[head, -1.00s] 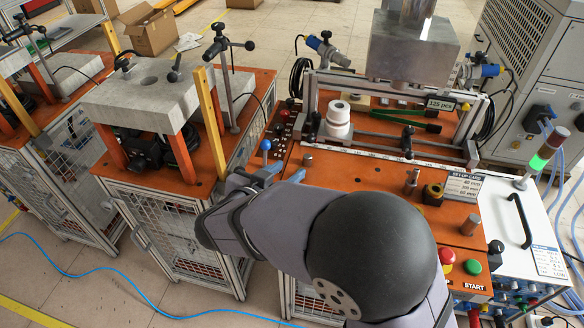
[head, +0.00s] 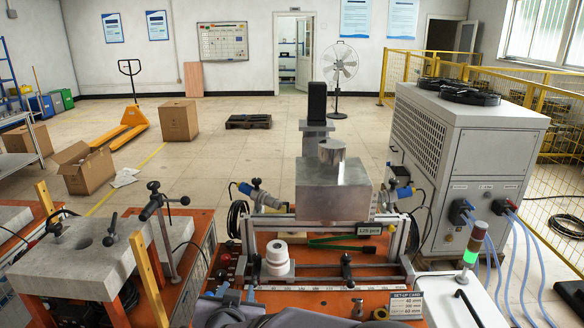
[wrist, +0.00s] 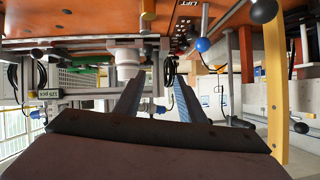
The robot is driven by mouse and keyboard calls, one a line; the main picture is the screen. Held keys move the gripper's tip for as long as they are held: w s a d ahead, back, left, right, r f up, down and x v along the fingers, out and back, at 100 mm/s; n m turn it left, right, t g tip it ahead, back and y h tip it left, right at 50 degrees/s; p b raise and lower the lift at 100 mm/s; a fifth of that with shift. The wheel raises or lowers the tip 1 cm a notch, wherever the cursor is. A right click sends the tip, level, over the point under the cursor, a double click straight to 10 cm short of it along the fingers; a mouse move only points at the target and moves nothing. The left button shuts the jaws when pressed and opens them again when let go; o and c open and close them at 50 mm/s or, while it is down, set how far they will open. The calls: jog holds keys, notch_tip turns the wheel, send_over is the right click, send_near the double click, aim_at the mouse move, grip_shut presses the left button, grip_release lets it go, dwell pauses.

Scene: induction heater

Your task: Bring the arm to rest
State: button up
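My gripper (wrist: 155,85) shows in the wrist view, with its two grey-blue fingers apart and only the background between them. It looks open and empty. The wrist view is upside down; the white coil rings (wrist: 125,57) appear beyond one finger, and a blue ball knob (wrist: 202,45) is to the right of the fingers. In the head view, only a grey part of my arm (head: 265,318) shows at the bottom edge, in front of the orange heater bench (head: 335,303). The rest of my arm is out of that picture.
A signal lamp (head: 472,250) glows green at right. A grey stand (head: 85,255) with a yellow post is at left. Open floor lies behind.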

jog(key=d+r+n+g+y+p, duration=0.1)
jog(key=d+r+g+y+p, duration=0.1)
jog(key=d+r+p, duration=0.2)
jog(key=s+d+r+g+h+p, duration=0.2)
jog(key=s+d+g+p, duration=0.8)
jog(key=s+d, duration=1.2)
jog(key=shift+s+d+r+g+h+p, duration=0.15)
jog(key=shift+s+d+g+h+p, duration=0.25)
jog(key=shift+d+p, duration=0.55)
